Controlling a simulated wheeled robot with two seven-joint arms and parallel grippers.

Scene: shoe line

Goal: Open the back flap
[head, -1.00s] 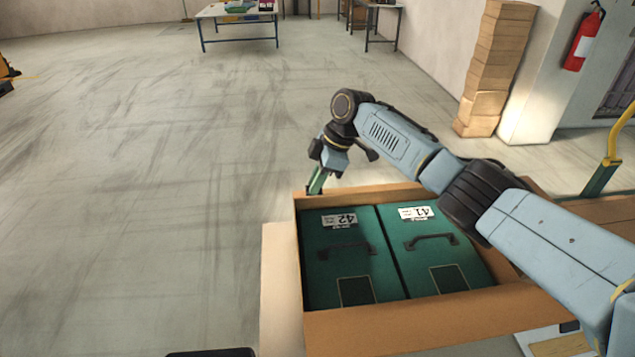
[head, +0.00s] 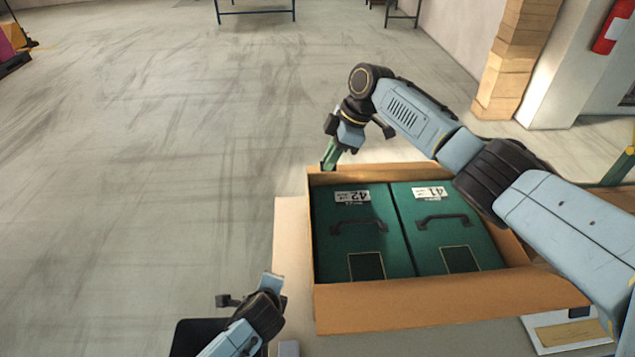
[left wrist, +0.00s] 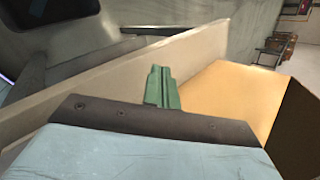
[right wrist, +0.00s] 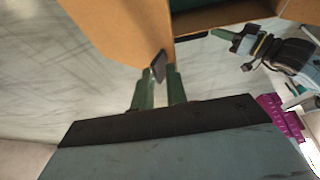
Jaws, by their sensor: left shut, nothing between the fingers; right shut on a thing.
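An open cardboard box (head: 440,304) holds two green shoe boxes, one labelled 42 (head: 330,235) and one labelled 41 (head: 485,240). The far cardboard panel (head: 400,172) is at the back of the box. My right gripper (head: 327,165) is at the far left corner. In the right wrist view, its green fingers (right wrist: 158,78) are shut on a dark grey piece (right wrist: 158,65) at the edge of a cardboard panel (right wrist: 115,35). My left gripper (head: 272,281) is near the front left corner. Its fingers (left wrist: 160,75) are shut and empty beside cardboard panels (left wrist: 235,95).
A pale flap (head: 291,235) extends along the box's left side. A clipboard-like item (head: 565,332) lies at the lower right. Stacked cartons (head: 515,65) stand at the back right.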

